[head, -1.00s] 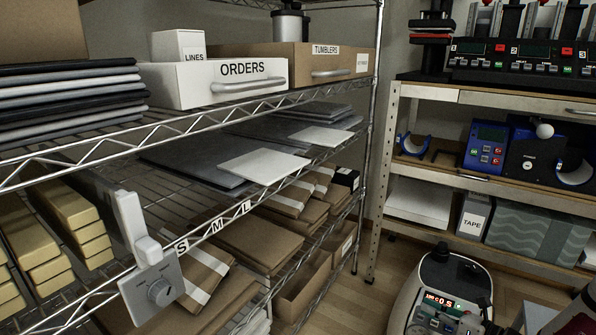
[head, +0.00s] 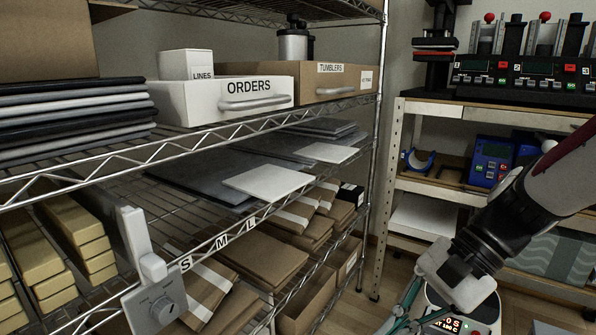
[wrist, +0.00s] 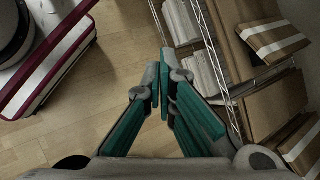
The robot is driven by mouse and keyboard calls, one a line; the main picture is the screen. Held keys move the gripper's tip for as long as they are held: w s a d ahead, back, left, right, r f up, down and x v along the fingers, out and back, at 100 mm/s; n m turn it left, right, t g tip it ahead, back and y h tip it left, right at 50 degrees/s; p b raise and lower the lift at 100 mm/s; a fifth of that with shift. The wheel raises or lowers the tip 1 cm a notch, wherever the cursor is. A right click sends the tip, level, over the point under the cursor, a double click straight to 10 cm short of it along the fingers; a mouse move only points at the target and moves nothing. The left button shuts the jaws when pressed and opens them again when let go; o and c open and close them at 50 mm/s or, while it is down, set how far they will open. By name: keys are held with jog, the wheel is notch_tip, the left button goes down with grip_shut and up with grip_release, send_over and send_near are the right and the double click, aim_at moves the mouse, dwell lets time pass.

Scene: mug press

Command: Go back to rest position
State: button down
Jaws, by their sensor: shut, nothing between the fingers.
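My gripper (head: 408,318) has come into the head view at the lower right, pointing down and left, its teal fingers cut off by the bottom edge. In the wrist view my gripper (wrist: 160,82) has its teal fingers together at the tips, shut with nothing held. It is in front of the wire shelf and above the wooden floor (wrist: 85,135). My forearm reaches in from the right edge.
The wire shelf (head: 150,150) with boxes and parcels fills the left. A wooden-topped rack (head: 500,115) with presses stands at the right. Floor shows between the shelves.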

jog(key=s+d+r+n+t+h, duration=0.1)
jog(key=s+d+r+n+h, duration=0.25)
jog(key=s, duration=0.55)
jog(key=s+d+f+n+t+h, duration=0.1)
jog(key=s+d+n+h, duration=0.1)
jog(key=s+n+h, duration=0.55)
notch_tip(320, 180, up, 35)
jog(key=s+m+t+y+p, duration=0.1)
jog(key=t+y+p, duration=0.2)
jog(key=p, duration=3)
jog(key=shift+d+t, duration=0.3)
jog(key=shift+d, duration=0.1)
jog(key=shift+r, duration=0.1)
